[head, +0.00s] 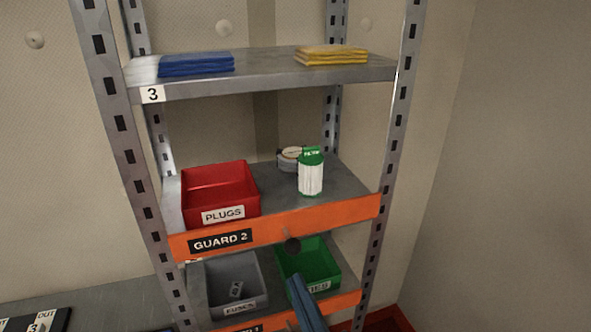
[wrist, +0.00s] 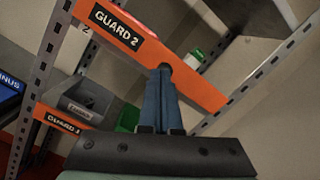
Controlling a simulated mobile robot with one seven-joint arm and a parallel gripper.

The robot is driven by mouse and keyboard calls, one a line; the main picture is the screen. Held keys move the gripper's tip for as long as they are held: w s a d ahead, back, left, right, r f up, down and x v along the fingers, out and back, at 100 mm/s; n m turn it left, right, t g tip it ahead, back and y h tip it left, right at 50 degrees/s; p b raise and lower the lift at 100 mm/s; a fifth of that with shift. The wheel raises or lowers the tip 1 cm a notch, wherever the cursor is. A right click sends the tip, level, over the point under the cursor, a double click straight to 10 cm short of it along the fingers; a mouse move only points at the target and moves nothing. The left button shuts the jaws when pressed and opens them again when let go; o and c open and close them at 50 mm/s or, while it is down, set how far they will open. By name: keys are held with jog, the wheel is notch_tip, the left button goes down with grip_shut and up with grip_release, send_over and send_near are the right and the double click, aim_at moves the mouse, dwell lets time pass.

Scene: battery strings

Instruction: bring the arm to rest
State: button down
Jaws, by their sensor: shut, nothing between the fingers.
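My gripper (head: 297,280) reaches up from the bottom of the head view, its long blue fingers in front of the green bin. In the wrist view my gripper (wrist: 161,72) has its fingers closed together with nothing held. The tips point at the orange GUARD 2 bar (head: 330,217), which also shows in the wrist view (wrist: 190,78). A dark round knob (head: 292,245) sits at that bar's lower edge. In the head view the fingertips appear just below the knob; whether they touch it or the bar I cannot tell.
A grey shelving rack surrounds this spot. A red PLUGS bin (head: 218,190) and a white-and-green container (head: 311,174) stand behind GUARD 2. Below are a grey bin (head: 232,275) and a green bin (head: 318,256), behind a lower orange bar (head: 335,303). A wall (head: 490,180) stands at right.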

notch_tip(320, 180, up, 24)
jog(key=w+a+n+t+h, duration=0.1)
jog(key=a+n+t, duration=0.25)
jog(key=n, duration=1.35)
jog(key=s+d+r+n+t+h, duration=0.1)
jog(key=s+r+n, duration=0.3)
jog(key=r, duration=0.4)
jog(key=s+d+r+n+t+h, duration=0.1)
jog(key=s+r+n+t+h, duration=0.3)
jog(key=r, duration=0.4)
jog(key=shift+s+d+t+h, duration=0.3)
jog(key=shift+s+t, duration=0.05)
jog(key=shift+s, duration=0.2)
jog(key=shift+r, duration=0.1)
